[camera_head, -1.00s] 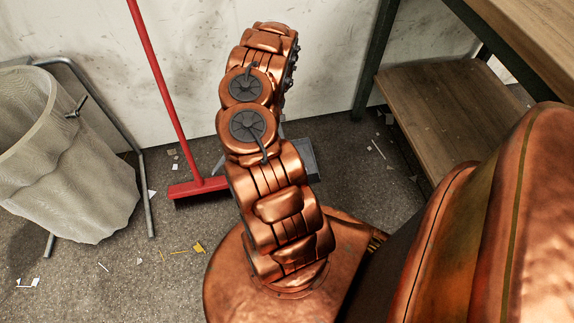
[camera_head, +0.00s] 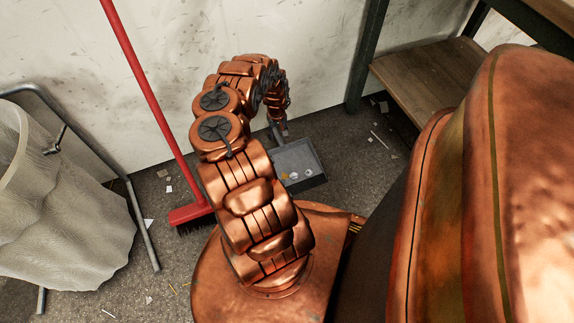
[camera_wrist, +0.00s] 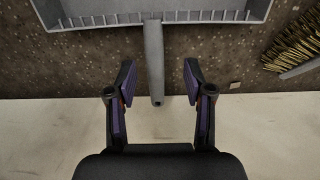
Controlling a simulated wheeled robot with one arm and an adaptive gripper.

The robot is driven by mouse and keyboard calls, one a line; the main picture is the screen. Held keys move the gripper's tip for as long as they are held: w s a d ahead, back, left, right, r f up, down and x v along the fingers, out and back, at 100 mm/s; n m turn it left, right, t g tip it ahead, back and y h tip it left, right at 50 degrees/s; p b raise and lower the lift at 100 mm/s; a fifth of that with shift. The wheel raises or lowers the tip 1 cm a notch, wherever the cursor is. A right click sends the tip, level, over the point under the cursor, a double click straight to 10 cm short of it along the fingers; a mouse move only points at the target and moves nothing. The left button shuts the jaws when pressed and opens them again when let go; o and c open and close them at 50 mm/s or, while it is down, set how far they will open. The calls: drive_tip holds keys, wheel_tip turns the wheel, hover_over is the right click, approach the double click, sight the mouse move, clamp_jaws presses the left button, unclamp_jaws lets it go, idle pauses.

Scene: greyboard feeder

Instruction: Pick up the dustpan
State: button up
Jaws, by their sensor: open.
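The grey dustpan (camera_head: 300,164) lies on the floor by the wall in the head view, with small bits in its pan. My arm hides part of its left side and handle. In the wrist view the dustpan's pan (camera_wrist: 100,14) is at the top, and its handle (camera_wrist: 154,62) points down between my fingers. My gripper (camera_wrist: 158,75) is open, with one finger on each side of the handle and a gap on both sides. I cannot tell how far above the handle it is.
A waste bag (camera_head: 70,190) hangs on a metal frame (camera_head: 140,225) at left. A wooden shelf (camera_head: 425,85) stands at right. Scraps litter the floor.

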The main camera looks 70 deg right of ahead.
sight(279, 138)
drive_tip(key=f, duration=0.1)
drive_tip(key=f+b, duration=0.1)
drive_tip(key=f, duration=0.1)
drive_tip(key=f+b, duration=0.1)
drive_tip(key=f, duration=0.1)
drive_tip(key=shift+s+d+f, duration=0.15)
drive_tip(key=shift+s, duration=0.15)
clamp_jaws()
